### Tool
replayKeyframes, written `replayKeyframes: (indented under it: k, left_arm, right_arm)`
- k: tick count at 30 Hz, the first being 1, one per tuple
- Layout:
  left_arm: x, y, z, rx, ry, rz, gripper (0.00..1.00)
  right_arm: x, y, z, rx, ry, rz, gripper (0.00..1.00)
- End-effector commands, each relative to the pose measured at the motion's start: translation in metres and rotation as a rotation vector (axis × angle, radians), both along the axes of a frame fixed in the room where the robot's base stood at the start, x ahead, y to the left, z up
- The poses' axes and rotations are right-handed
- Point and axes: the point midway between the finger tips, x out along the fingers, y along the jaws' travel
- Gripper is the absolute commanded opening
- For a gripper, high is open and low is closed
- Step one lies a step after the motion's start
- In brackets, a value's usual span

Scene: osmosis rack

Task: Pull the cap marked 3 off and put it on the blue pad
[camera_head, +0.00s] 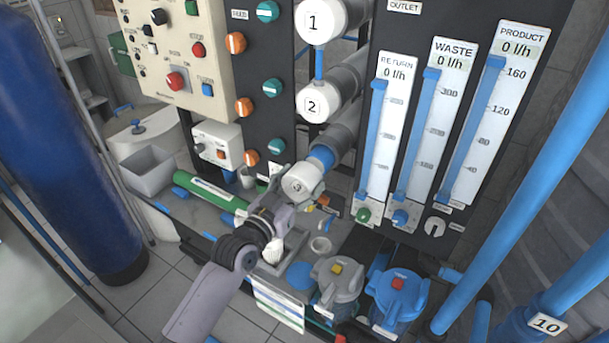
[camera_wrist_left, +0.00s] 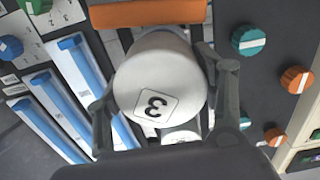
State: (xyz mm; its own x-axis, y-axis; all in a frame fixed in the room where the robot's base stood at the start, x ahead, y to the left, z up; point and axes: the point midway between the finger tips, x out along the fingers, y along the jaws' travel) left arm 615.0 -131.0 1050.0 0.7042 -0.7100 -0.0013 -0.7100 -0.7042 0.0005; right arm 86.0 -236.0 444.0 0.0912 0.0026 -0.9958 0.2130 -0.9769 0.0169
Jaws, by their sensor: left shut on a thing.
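The white cap marked 3 (camera_head: 299,184) is at the lower end of the lowest grey tube (camera_head: 343,132). A blue band (camera_head: 321,157) shows between cap and tube; I cannot tell whether they still touch. My left gripper (camera_head: 287,196) is shut on this cap from the front. In the left wrist view, the cap (camera_wrist_left: 160,85) fills the space between the two fingers (camera_wrist_left: 160,95), its 3 upside down. A round blue pad (camera_head: 300,276) lies on the bench below, left of a grey-lidded housing. My right gripper is not in view.
Caps 1 (camera_head: 316,22) and 2 (camera_head: 314,104) sit above on their tubes. Flow meters (camera_head: 432,125) stand at the right. A grey-lidded housing (camera_head: 337,279) and a blue-lidded one (camera_head: 397,293) stand beside the pad. A green cylinder (camera_head: 208,193) lies at the left.

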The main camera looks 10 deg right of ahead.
Motion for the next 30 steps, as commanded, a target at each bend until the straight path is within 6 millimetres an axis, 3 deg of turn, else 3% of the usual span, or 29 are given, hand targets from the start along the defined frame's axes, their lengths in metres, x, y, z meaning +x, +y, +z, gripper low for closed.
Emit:
replayKeyframes:
  k: [15, 30]
  left_arm:
    - [-0.029, 0.03, 0.002, 0.0, -0.001, 0.001, 0.16]
    - [-0.036, 0.034, 0.001, -0.004, 0.0, 0.005, 0.16]
  right_arm:
    - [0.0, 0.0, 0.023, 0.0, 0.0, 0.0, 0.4]
    - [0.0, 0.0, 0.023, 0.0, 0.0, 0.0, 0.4]
